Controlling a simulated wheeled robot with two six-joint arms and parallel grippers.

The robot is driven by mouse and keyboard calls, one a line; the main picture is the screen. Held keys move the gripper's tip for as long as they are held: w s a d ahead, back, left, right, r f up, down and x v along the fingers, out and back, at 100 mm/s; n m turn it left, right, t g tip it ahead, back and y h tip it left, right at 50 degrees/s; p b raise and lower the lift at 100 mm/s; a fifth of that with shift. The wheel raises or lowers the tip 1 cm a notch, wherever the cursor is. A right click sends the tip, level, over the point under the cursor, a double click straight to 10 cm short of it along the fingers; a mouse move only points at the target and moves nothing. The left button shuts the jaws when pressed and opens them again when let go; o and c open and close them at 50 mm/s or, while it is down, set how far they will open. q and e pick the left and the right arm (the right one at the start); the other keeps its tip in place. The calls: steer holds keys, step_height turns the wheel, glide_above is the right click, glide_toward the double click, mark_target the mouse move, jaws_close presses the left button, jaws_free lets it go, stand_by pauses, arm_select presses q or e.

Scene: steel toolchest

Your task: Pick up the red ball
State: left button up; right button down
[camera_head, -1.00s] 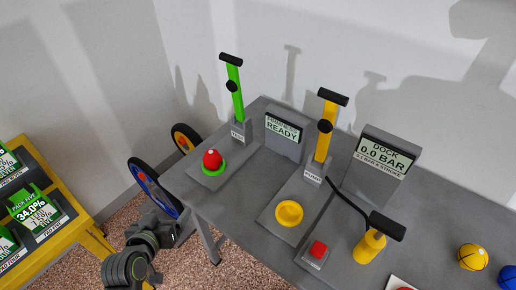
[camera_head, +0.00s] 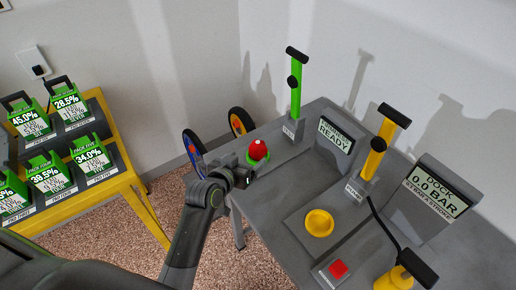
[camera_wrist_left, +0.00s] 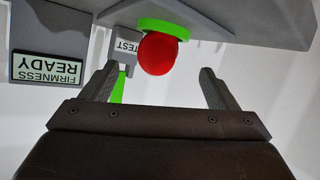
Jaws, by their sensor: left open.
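The red ball (camera_head: 258,149) sits in a green ring (camera_head: 251,161) on the grey table's left end, in front of the green-handled test pump (camera_head: 296,88). In the left wrist view the red ball (camera_wrist_left: 158,53) shows between and beyond the two fingers, with the green ring (camera_wrist_left: 164,28) against it. My left gripper (camera_head: 243,177) is at the table's left edge, just short of the ball. In the wrist view my left gripper (camera_wrist_left: 156,90) is open and empty, its fingers apart on either side of the ball. My right gripper is not in view.
The firmness display (camera_head: 335,131) reads READY behind the ball. A yellow pump (camera_head: 377,150), a yellow ring (camera_head: 319,222), a red button (camera_head: 338,268) and the dock display (camera_head: 436,190) stand to the right. A yellow rack (camera_head: 133,184) with several packs is at left.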

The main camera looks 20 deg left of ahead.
mark_target(253, 153)
arm_select(q)
steer(key=shift+p+x, duration=0.45)
steer(key=shift+x, duration=2.75)
steer(key=shift+d+r, duration=0.1)
steer(key=c, duration=1.1)
